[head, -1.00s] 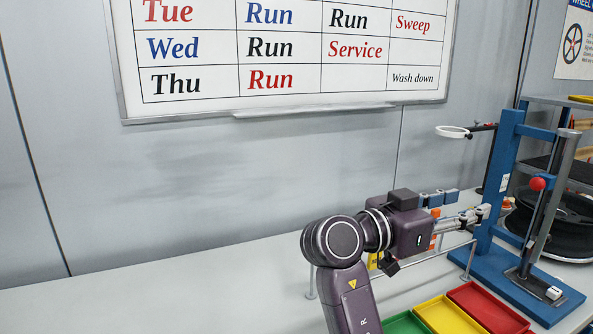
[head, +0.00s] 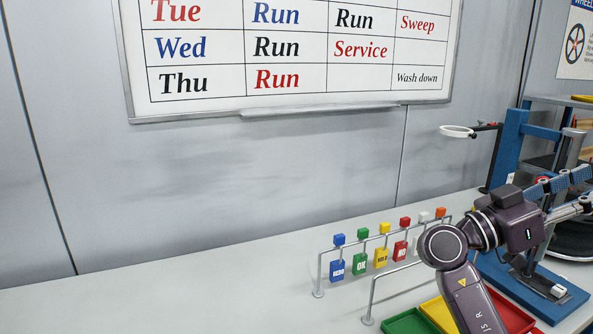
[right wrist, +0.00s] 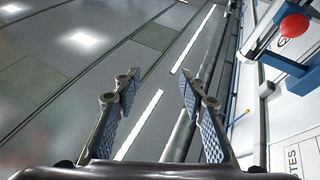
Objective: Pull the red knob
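The red knob (right wrist: 293,25) shows as a ball at the top right of the right wrist view, next to a blue frame. My right gripper (head: 575,195) is at the right edge of the head view, in front of the blue press stand (head: 510,140). In the right wrist view my gripper's two fingers (right wrist: 158,88) are apart, with nothing between them. The knob lies to the right of the fingers, not touching them. My left gripper is not in view.
A rail with several coloured tags (head: 362,263) stands on the white bench (head: 180,290), left of my arm. Green (head: 405,322), yellow and red trays sit near the front, partly behind my arm. A ring on an arm (head: 457,131) sticks out left of the stand. The bench's left side is clear.

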